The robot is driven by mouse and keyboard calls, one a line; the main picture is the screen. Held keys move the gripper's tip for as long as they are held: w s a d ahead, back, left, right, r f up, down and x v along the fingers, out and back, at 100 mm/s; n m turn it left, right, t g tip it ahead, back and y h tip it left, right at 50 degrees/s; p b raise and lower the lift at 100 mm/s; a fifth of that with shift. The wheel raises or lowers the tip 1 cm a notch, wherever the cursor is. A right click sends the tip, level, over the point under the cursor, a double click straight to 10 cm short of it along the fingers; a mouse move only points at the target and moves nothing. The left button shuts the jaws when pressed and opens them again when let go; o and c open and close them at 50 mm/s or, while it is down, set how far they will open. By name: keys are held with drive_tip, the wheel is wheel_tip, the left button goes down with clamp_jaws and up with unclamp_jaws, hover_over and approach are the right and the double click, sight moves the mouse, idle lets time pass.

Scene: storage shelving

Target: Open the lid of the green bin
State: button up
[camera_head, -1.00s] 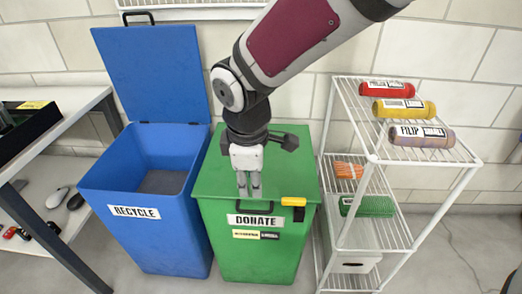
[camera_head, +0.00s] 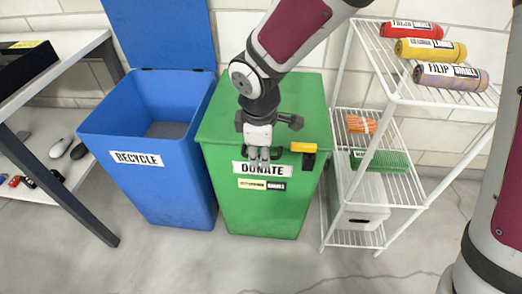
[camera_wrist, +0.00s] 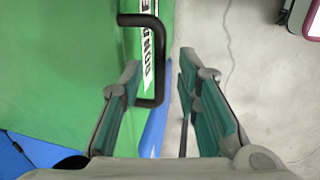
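The green bin (camera_head: 262,210) stands in the middle with its green lid (camera_head: 265,100) shut. Its front carries a DONATE label (camera_head: 262,169). My gripper (camera_head: 264,160) points down at the front edge of the lid, its fingertips overlapping the label in the head view. In the wrist view my gripper (camera_wrist: 160,68) is open, fingers apart. The black lid handle (camera_wrist: 150,30) reaches into the gap between the fingers, nearer the left one. Contact cannot be told. The gripper mostly hides the handle in the head view.
A blue RECYCLE bin (camera_head: 165,185) with its lid raised stands close on the left. A white wire rack (camera_head: 408,205) with rolled items is on the right. Floor in front is clear.

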clamp_jaws()
drive_tip(key=shift+r, duration=0.1)
